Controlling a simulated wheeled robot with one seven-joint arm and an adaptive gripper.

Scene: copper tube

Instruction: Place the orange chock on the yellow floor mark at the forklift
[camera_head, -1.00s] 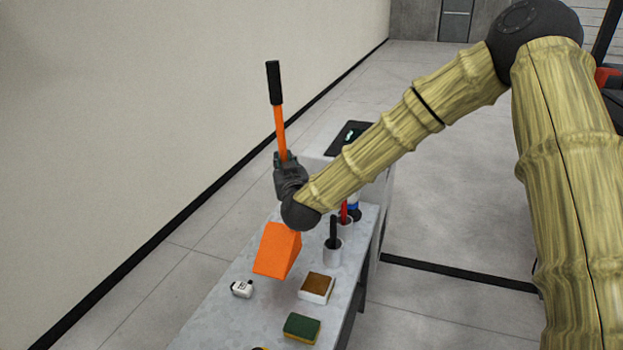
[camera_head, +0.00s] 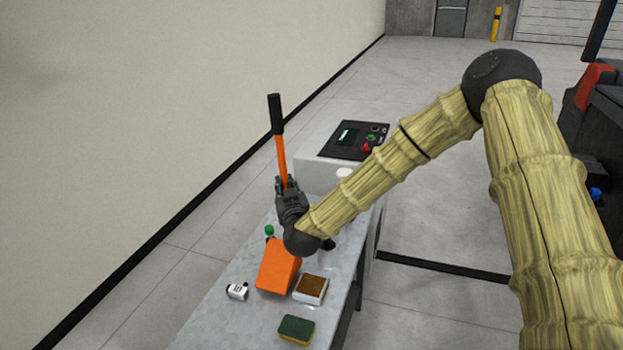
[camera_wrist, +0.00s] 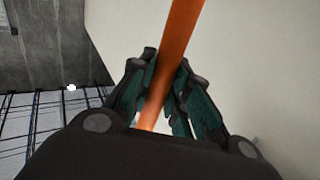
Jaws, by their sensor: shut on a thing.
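The orange chock is a wedge block (camera_head: 279,266) with an orange handle (camera_head: 282,160) that ends in a black grip (camera_head: 275,113). In the head view the block is low over the workbench or touching it; I cannot tell which. My gripper (camera_head: 288,188) is shut on the handle, with the black grip sticking up above it. The wrist view shows the orange handle (camera_wrist: 175,45) slanting between the two fingers (camera_wrist: 157,95). A dark forklift (camera_head: 597,125) is partly in view at the right edge. The yellow floor mark is not in view.
The grey workbench (camera_head: 222,312) holds a small white item (camera_head: 237,291), a brown-topped box (camera_head: 311,289) and a green sponge (camera_head: 296,329). A control panel (camera_head: 354,140) stands behind it. A wall (camera_head: 180,100) runs along the left. Open floor (camera_head: 450,220) lies to the right.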

